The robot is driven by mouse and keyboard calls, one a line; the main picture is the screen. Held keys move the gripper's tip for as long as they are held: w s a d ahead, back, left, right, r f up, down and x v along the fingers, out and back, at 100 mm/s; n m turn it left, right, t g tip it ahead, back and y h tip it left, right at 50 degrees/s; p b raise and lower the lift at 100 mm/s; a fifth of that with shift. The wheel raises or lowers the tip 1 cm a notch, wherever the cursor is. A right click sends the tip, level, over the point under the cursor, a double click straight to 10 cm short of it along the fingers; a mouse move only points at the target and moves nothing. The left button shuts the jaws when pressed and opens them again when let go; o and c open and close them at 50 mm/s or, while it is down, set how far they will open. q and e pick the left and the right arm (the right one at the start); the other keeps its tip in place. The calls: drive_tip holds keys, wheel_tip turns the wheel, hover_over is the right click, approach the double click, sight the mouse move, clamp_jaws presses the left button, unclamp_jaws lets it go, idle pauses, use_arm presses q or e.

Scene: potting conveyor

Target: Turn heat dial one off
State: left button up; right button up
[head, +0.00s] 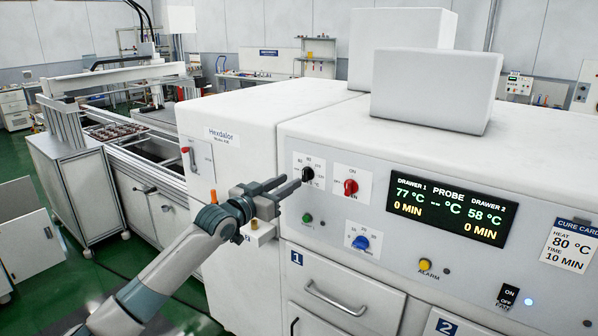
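A black dial (307,174) sits on a white label with small numbers, at the left end of the oven's front panel. The label's small print is too fine to read fully. My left gripper (291,182) reaches in from the left, with its fingertips just left of the black dial. Its two fingers show apart, with nothing seen between them. Whether a fingertip touches the dial cannot be told. My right gripper is not in view.
A red knob (350,187), blue knob (361,242) and green button (307,218) are close by on the panel. The display (447,208) reads 77 °C for drawer 1 and 58 °C for drawer 2. A drawer handle (335,298) protrudes below.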

sight(303, 173)
use_arm(q)
drive_tip(key=shift+p+x, duration=0.75)
drive_tip(key=shift+x, duration=2.35)
drive_tip(key=shift+c, duration=0.6)
clamp_jaws()
